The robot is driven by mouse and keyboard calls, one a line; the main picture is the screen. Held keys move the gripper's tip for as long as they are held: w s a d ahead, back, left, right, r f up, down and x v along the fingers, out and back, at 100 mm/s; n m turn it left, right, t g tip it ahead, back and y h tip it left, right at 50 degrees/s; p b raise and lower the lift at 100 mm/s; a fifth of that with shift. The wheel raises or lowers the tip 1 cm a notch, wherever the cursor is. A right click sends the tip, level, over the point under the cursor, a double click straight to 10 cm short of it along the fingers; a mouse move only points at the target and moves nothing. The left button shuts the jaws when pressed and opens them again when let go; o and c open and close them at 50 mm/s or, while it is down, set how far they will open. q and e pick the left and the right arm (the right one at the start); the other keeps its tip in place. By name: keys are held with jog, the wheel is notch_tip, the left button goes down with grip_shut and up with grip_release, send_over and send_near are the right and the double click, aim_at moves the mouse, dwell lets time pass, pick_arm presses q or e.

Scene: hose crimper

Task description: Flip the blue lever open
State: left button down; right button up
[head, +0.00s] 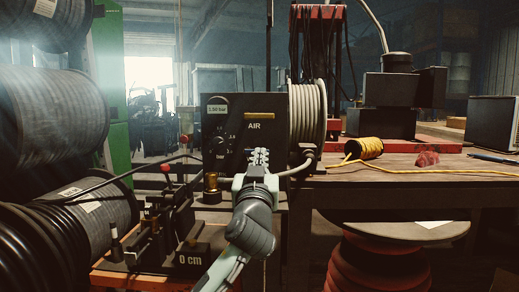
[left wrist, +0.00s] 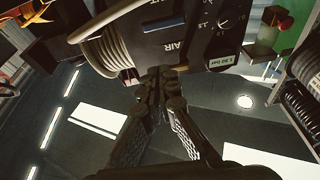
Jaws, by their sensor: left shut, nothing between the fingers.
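The black crimper box (head: 275,137) stands at the middle of the head view, marked AIR, with a dial (head: 220,140) and a pressure label. My left gripper (head: 259,156) is shut and empty, in front of the box below AIR. Its fingertips also show in the left wrist view (left wrist: 161,74), near the box's lower edge; contact is unclear. My right gripper is out of view.
A grey hose coil (head: 307,112) sits right of the box. A small press (head: 160,225) marked 0 cm stands left of my arm. Large black hose reels (head: 50,115) fill the left side. A wooden bench (head: 400,180) holds a yellow rope spool (head: 366,148).

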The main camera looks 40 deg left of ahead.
pick_arm(q)
jog(key=shift+s+r, duration=0.1)
jog(key=shift+r, duration=0.5)
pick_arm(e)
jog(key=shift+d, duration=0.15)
pick_arm(q)
jog(key=p+x, duration=0.2)
jog(key=x, duration=0.8)
notch_tip(320, 180, down, 4)
jog(key=shift+f, duration=0.1)
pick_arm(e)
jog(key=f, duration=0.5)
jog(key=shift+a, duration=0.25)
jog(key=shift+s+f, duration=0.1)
